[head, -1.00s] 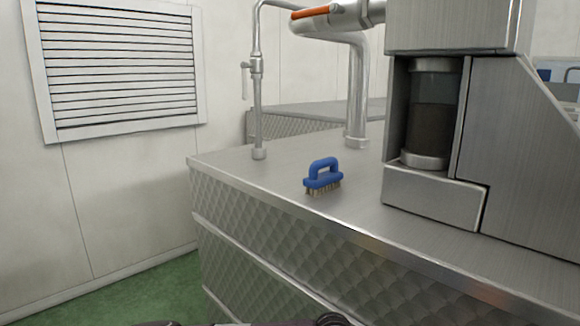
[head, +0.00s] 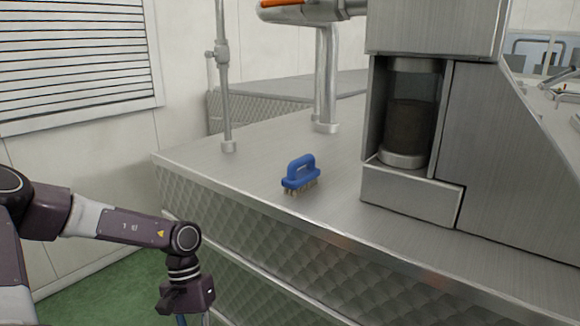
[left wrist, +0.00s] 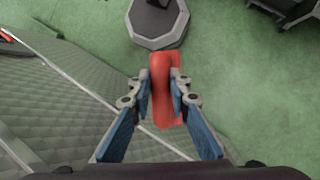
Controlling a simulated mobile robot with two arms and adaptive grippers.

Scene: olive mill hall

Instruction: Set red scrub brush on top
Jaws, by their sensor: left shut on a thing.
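The red scrub brush (left wrist: 160,105) shows in the left wrist view, between the two blue-padded fingers of my left gripper (left wrist: 161,88), which is shut on it. Its bristles are not visible. In the head view only the upper part of my left gripper (head: 188,300) shows at the bottom edge, in front of the counter's side and below its top; the red brush is out of that view. The steel counter top (head: 240,180) carries a blue scrub brush (head: 300,175) standing bristles down. My right gripper is not in view.
A vertical pipe (head: 222,90) and a thicker pipe (head: 326,80) stand on the counter behind the blue brush. A steel machine with a glass cylinder (head: 410,115) stands to the right. The counter top left of the blue brush is clear. Green floor lies below.

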